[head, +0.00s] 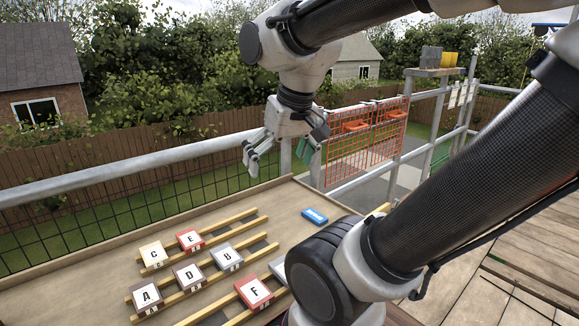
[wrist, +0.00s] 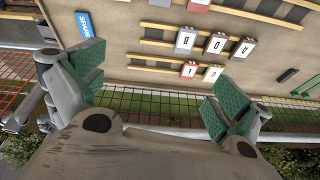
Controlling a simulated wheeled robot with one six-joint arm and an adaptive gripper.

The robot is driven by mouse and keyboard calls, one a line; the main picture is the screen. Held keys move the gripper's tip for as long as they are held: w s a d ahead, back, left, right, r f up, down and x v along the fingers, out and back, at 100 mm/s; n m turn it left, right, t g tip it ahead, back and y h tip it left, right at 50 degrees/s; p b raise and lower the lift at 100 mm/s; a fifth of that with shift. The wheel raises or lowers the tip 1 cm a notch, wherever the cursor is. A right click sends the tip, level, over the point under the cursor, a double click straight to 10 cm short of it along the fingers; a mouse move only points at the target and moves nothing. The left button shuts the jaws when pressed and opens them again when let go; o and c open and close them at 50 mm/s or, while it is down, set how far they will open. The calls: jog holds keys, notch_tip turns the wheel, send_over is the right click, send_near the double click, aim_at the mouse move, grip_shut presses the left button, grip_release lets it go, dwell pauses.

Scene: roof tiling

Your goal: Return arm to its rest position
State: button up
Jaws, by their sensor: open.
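My gripper (head: 279,160) hangs from my arm above the far edge of the work board, near the railing. It is open and empty. In the wrist view its green-padded fingers (wrist: 155,90) stand wide apart with nothing between them. Lettered tiles lie on wooden battens on the board (head: 75,262): C (head: 154,255), E (head: 190,240), D (head: 189,277), B (head: 226,257), A (head: 147,298) and F (head: 254,292). My arm hides part of the board's right side. The gripper is apart from all the tiles.
A blue block (head: 314,216) lies on the board right of the battens; its SPARE label shows in the wrist view (wrist: 89,27). A metal railing (head: 110,174) runs along the far edge. Orange mesh panels (head: 367,139) hang at the right. A shelf (head: 434,72) holds grey and yellow blocks.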

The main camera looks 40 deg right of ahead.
jog(key=s+n, duration=0.1)
jog(key=s, duration=0.1)
jog(key=shift+s+d+f+n, duration=0.2)
jog(key=shift+s+d+n, duration=0.15)
jog(key=shift+n, duration=0.05)
